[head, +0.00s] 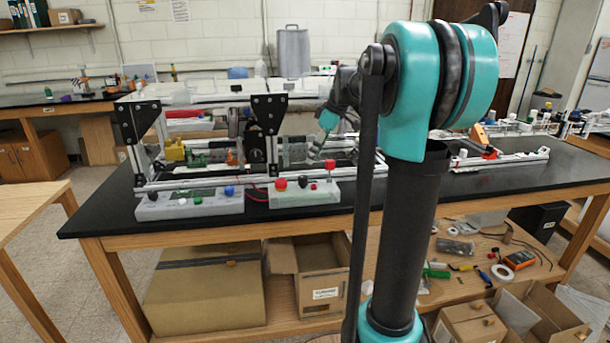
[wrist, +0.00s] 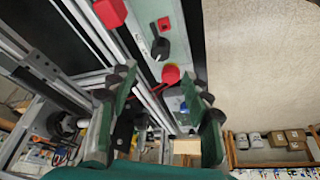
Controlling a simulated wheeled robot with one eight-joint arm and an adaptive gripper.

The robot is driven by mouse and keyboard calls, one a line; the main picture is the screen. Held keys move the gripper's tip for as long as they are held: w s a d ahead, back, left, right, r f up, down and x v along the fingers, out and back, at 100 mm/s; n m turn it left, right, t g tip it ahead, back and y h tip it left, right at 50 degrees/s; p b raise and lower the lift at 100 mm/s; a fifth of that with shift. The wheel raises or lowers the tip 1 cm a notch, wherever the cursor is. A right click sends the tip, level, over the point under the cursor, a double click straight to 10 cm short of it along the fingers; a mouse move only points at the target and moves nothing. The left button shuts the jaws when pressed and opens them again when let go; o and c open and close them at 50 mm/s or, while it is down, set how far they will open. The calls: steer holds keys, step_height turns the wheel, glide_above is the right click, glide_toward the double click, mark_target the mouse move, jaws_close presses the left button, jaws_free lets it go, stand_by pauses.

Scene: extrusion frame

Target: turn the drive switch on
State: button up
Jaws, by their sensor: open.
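A pale control box (head: 305,194) stands at the front of the extrusion frame. In the wrist view the panel shows a small red square (wrist: 163,23), a black knob (wrist: 160,48) and a round red button (wrist: 171,74). No label is readable, so I cannot tell which is the drive switch. My gripper (wrist: 158,84) is open and empty, its green fingers apart. In the head view my gripper (head: 316,148) is above and behind the box, partly hidden.
The aluminium frame (head: 150,187) with black corner plates (head: 268,112) rises behind the boxes.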

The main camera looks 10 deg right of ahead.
mark_target(303, 177)
steer(key=x, duration=0.9)
steer(key=shift+a, duration=0.1)
jaws_close()
